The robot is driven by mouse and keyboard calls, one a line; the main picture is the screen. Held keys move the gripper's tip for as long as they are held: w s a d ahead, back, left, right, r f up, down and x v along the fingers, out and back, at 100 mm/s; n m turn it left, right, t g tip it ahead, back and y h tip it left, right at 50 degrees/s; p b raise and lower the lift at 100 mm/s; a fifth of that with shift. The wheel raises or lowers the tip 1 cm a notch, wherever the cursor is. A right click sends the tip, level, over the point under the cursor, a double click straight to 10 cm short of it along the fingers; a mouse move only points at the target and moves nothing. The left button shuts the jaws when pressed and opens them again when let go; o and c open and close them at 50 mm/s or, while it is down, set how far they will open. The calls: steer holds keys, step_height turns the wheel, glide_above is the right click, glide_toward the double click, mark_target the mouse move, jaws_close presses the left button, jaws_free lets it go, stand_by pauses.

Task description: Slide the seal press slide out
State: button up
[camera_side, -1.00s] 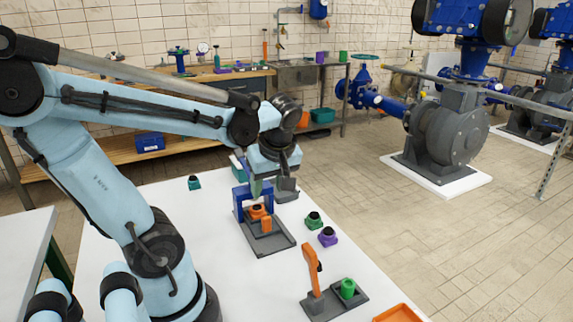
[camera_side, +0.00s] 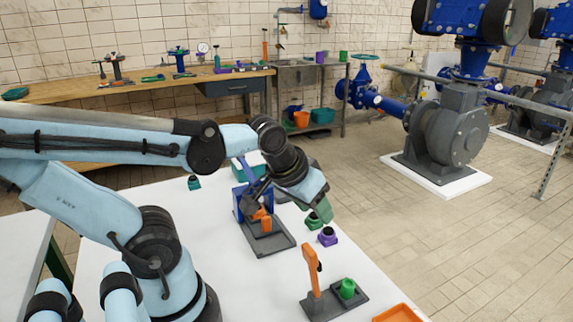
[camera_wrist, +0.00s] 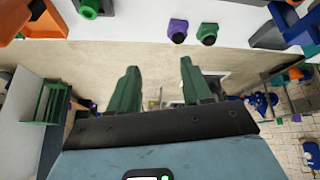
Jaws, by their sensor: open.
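The seal press stands on the white table, with a blue frame (camera_side: 239,203) and a grey base plate (camera_side: 272,243). In the wrist view the press's blue frame (camera_wrist: 297,27) shows at the upper right edge, cut off. My gripper (camera_side: 324,212) is to the right of the press, tilted, with green fingers over the table's right side. In the wrist view my gripper (camera_wrist: 158,68) is open, with nothing between the fingers.
A purple part (camera_side: 327,236) and a green part (camera_wrist: 207,34) stand near the table edge, close to my gripper. An orange-lever fixture (camera_side: 312,272) with a green piece (camera_side: 347,288) stands nearer the front. An orange tray (camera_side: 398,313) is at the front corner.

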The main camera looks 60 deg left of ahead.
steer(key=w+a+r+n+g, duration=0.1)
steer(key=a+r, duration=0.2)
steer(key=a, duration=0.4)
steer(key=w+a+r+n+g, duration=0.2)
steer(key=a+r, duration=0.1)
steer(key=a, duration=0.3)
steer(key=s+a+r+n+g, duration=0.1)
steer(key=s+a+n, duration=0.1)
steer(key=a, duration=0.6)
steer(key=s+a+n+g, duration=0.1)
steer(key=s+a+n, duration=0.1)
steer(key=a, duration=0.6)
steer(key=shift+s+r+n+g+h, duration=0.3)
steer(key=shift+s+r, duration=0.05)
steer(key=shift+s, duration=0.45)
steer(key=shift+d, duration=0.2)
steer(key=shift+c, duration=0.8)
steer(key=m, duration=1.1)
glide_toward(266, 217)
steer(key=shift+w+f, duration=0.15)
steer(key=shift+f, duration=4.9)
